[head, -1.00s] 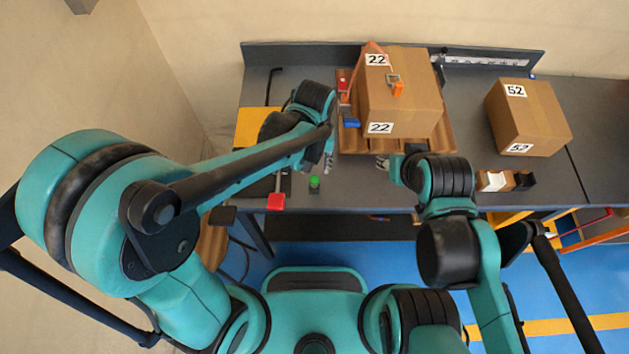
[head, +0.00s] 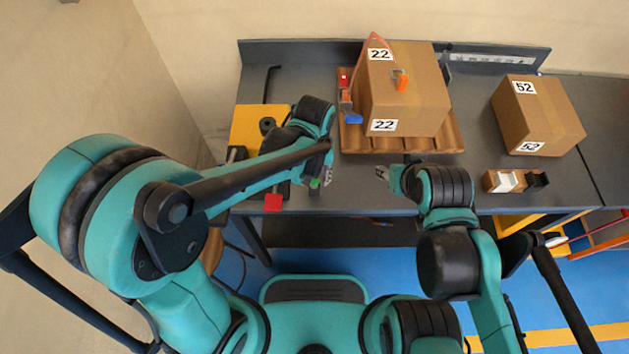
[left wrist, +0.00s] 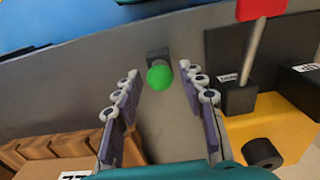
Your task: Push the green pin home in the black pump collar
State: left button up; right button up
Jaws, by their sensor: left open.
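The green pin (left wrist: 159,76) shows its round bright head in the left wrist view, between my left gripper's open fingers (left wrist: 160,88) and toward their far ends. A small dark block (left wrist: 157,55) is right behind or under the head. I cannot tell whether this block is the black pump collar or how deep the pin sits. In the head view the green head (head: 315,183) is partly covered beside my left gripper (head: 324,178), near the table's front edge. My right gripper (head: 382,172) hangs near the front edge, to the right; its jaws are too small to read.
The yellow plate (left wrist: 290,120) carries a black cylinder (left wrist: 262,153) and a black socket with a red-tipped lever (left wrist: 252,45), close to my left fingers. A carton on a wooden pallet (head: 440,146) stands behind. Another carton (head: 538,115) is at right.

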pick_arm(q)
jog(key=shift+c, duration=0.4)
grip_shut()
jog(key=shift+r, duration=0.2)
jog(key=shift+r+p, duration=1.65)
jog(key=shift+r, duration=0.2)
notch_tip(320, 180, up, 5)
jog(key=p, duration=0.4)
